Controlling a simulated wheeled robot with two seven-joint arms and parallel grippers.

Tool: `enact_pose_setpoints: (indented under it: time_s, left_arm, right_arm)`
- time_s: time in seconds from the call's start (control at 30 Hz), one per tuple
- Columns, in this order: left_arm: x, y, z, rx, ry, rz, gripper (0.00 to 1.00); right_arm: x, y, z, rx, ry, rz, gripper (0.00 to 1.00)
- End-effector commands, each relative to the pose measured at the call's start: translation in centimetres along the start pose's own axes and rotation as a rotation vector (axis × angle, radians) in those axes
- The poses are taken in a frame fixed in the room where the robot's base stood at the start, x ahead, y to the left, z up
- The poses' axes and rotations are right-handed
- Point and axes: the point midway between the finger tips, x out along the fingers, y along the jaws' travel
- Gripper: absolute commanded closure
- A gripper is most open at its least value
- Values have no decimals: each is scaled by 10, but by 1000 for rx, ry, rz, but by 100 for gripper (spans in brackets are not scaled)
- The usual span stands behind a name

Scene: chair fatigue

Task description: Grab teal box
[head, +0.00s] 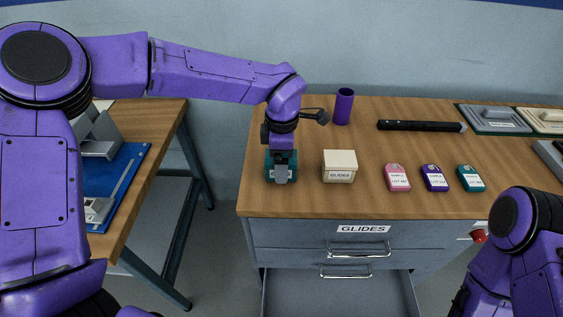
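The teal box (269,172) sits on the wooden top of the cabinet, near its front left. Only its edges show, because my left gripper (281,175) is directly above and in front of it, pointing down. The gripper overlaps the middle of the box in the picture. I cannot tell whether its fingers touch the box or are closed on it. My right arm shows at the lower right, but its gripper is not in view.
Pink (397,178), purple (434,178) and teal (470,179) tags lie further right. A purple cup (343,106) and black bar (420,126) are behind. A drawer (338,295) stands open below.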

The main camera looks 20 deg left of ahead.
Motion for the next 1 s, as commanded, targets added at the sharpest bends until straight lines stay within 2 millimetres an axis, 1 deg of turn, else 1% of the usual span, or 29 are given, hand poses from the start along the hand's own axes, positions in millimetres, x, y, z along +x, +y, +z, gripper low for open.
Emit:
enact_pose_setpoints:
  time_s: [0.03, 0.1, 0.3, 0.33, 0.37, 0.4, 0.47, 0.5, 0.53, 0.83, 0.93, 1.0]
  left_arm:
    - [6, -1, -1, 0, 2, -2, 12]
    - [12, -1, -1, -1, 1, -1, 12]
    - [14, -1, -1, -3, -1, 0, 12]
    - [14, -1, -1, -3, -1, 0, 15]
    - [14, -1, -1, -3, -1, 0, 25]
    - [14, -1, -1, -3, -1, 0, 38]
    - [14, -1, -1, -3, -1, 0, 57]
    - [14, -1, -1, -3, -1, 0, 70]
    - [14, -1, -1, -3, -1, 0, 73]
    - [11, 0, -1, -4, -2, 1, 73]
    - [3, 0, -1, -5, -3, 2, 73]
    - [-8, 1, -1, -6, -5, 3, 73]
  right_arm:
    - [-1, 0, 0, 0, 0, 0, 57]
    - [-2, 0, -1, 0, 0, 0, 57]
    - [-1, 0, 0, 0, 0, 0, 57]
    - [-1, 0, 0, 0, 0, 0, 57]
    - [-1, 0, 0, 0, 0, 0, 57]
    - [-1, 0, 0, 0, 0, 0, 57]
    - [-1, 0, 0, 0, 0, 0, 57]
    - [-1, 0, 0, 0, 0, 0, 57]
    - [-1, 0, 0, 0, 0, 0, 57]
    - [0, 0, 0, 0, 0, 0, 57]
    - [3, 0, 1, 0, 0, 0, 57]
    - [7, -1, 3, 0, 0, 0, 57]
